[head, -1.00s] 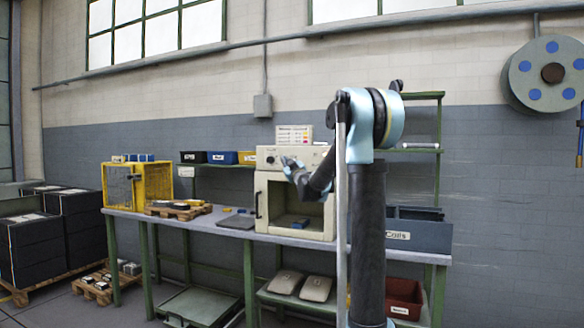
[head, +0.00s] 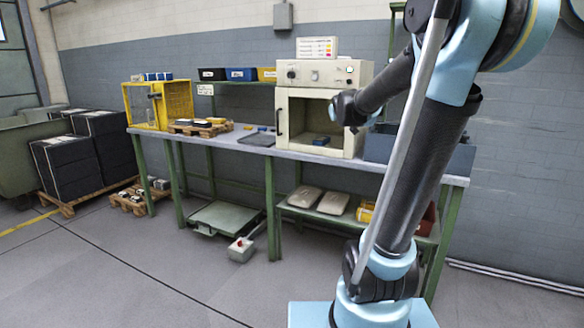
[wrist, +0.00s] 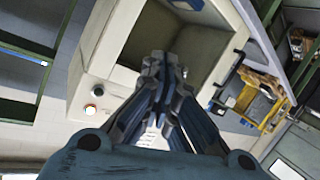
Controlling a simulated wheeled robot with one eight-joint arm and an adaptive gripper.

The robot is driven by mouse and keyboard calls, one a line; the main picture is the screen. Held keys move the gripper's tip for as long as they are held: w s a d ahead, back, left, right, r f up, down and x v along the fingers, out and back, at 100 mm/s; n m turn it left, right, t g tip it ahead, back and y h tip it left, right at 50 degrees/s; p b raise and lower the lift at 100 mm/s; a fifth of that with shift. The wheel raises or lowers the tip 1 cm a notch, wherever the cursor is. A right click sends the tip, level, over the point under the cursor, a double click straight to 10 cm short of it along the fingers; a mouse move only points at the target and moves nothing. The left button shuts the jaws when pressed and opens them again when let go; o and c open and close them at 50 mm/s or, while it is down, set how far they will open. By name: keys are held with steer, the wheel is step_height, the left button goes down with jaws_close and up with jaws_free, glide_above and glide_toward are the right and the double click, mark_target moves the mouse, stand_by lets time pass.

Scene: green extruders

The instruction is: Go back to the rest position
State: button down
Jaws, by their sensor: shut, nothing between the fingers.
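My gripper (wrist: 160,68) is shut and empty, and in the wrist view it shows in front of the open cream oven-like cabinet (wrist: 105,55). In the head view my arm stands at the right, and its end reaches left in front of the same cabinet (head: 285,75) on the bench. The fingers are too small to make out in the head view. A small blue block (head: 321,141) lies inside the cabinet's open chamber.
The green-legged bench (head: 258,151) carries a yellow cage (head: 131,104), a small wooden pallet (head: 203,129) and a dark blue bin (head: 380,149). Sacks (head: 334,203) lie on the lower shelf. The floor (head: 120,262) at front left is clear.

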steer(key=s+f+m+g, duration=0.1)
steer(key=s+f+g, duration=0.3)
steer(key=s+f, duration=0.5)
steer(key=s+f+g, duration=0.4)
steer(key=s+f, duration=0.6)
steer(key=s, duration=0.8)
steer(key=s+f+m+g, duration=0.1)
steer(key=s+f+g, duration=0.3)
steer(key=s+f, duration=0.5)
steer(key=s, duration=0.5)
steer(key=shift+s+d+f+m+y, duration=0.15)
steer(key=shift+d+f+m+y, duration=0.15)
steer(key=shift+d+f+y, duration=0.1)
steer(key=shift+w+f+g, duration=0.15)
steer(key=shift+w+g, duration=0.15)
steer(key=shift+w, duration=0.2)
